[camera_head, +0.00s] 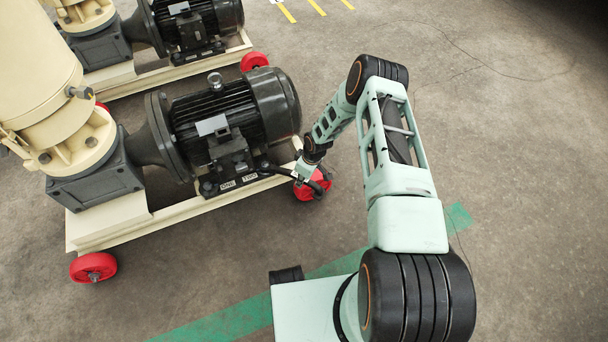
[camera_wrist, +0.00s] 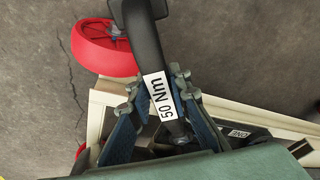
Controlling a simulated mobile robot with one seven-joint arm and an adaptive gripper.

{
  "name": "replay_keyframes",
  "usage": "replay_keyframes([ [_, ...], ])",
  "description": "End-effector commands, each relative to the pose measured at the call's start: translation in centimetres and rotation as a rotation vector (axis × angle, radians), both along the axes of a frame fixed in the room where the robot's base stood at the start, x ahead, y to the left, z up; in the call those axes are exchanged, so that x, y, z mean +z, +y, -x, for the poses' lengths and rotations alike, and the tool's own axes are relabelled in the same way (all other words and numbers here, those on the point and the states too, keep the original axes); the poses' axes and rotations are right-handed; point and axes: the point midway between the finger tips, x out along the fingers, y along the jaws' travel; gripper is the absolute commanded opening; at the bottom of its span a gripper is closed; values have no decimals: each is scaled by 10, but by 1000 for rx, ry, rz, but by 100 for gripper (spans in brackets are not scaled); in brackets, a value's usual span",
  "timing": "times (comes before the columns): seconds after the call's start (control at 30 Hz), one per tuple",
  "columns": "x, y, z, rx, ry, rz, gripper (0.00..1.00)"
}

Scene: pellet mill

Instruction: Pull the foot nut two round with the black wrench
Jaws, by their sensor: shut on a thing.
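The black wrench (camera_wrist: 143,35) carries a white "50 Nm" label and runs between my gripper's blue fingers in the wrist view. My gripper (camera_wrist: 155,98) is shut on it. In the head view my gripper (camera_head: 303,172) is at the frame's right corner, above a red wheel, and the black wrench (camera_head: 279,171) reaches left toward the motor foot by the "TWO" label (camera_head: 250,177). Foot nut two is too small or hidden to make out, so I cannot tell whether the wrench is seated on it. A "ONE" label (camera_head: 228,185) is beside it.
The black motor (camera_head: 225,115) stands on a cream frame (camera_head: 180,213) with red wheels (camera_head: 93,267). A second motor (camera_head: 200,22) is behind it. Open concrete floor (camera_head: 500,130) lies to the right, with a green floor stripe (camera_head: 225,320) in front.

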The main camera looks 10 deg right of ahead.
Motion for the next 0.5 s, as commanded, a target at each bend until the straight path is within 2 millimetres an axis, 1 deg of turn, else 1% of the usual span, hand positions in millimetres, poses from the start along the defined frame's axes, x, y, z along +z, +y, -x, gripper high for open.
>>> replay_keyframes([
  [0.03,2,4,0,-5,-2,-3,0],
  [0.37,1,4,1,-11,-2,-3,0],
  [0.5,3,9,5,-38,-3,-3,0],
])
